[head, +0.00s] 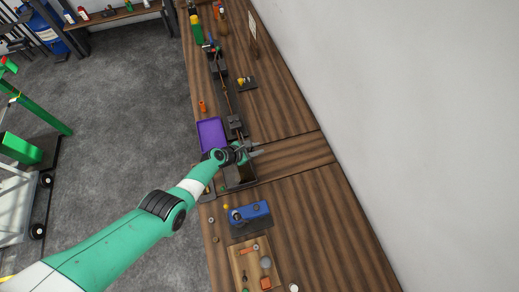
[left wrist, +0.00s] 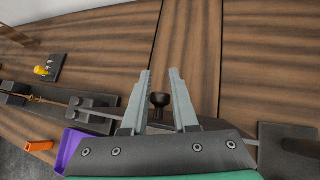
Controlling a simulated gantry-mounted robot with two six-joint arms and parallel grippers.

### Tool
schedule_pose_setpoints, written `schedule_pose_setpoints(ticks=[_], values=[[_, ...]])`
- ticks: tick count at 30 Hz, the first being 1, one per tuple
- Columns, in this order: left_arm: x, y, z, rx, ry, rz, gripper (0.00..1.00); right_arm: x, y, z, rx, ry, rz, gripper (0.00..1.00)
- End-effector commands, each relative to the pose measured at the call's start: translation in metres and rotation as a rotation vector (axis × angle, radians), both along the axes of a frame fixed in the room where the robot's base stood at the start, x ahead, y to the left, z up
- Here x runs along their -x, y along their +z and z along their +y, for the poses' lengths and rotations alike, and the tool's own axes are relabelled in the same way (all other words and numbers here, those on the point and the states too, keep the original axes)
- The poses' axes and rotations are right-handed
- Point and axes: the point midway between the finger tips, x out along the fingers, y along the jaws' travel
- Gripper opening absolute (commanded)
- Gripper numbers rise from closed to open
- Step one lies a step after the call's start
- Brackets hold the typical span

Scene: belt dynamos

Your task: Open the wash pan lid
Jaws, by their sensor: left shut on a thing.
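My left gripper (head: 255,151) reaches over the bench from the left in the head view, beside the dark wash pan (head: 240,184). In the left wrist view its two grey fingers (left wrist: 160,88) stand a little apart, with a small black knob (left wrist: 159,99) between them. The gripper is shut on this knob, which appears to belong to the wash pan lid. The lid itself is mostly hidden behind the gripper body, so its tilt cannot be told. A dark pan edge shows at the right in the left wrist view (left wrist: 275,137). My right gripper is not in view.
A purple tray (head: 211,133) lies just beyond my left forearm. A blue-topped box (head: 250,213) and a wooden tray (head: 244,270) stand nearer. Dark fixtures (head: 236,125) line the bench beyond. The bench top (head: 325,220) toward the wall is mostly clear.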

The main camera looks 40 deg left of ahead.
Motion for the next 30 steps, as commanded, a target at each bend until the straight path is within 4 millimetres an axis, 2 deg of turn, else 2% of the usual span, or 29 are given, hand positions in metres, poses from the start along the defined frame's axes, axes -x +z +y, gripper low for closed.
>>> schedule_pose_setpoints(ticks=[3, 30], values=[[0.0041, -0.0049, 0.0002, -0.003, -0.002, 0.021, 0.00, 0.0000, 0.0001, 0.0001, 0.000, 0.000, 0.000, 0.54], [0.0072, -0.0085, 0.0042, -0.012, 0.003, 0.042, 0.00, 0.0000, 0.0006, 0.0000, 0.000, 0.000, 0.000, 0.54]])
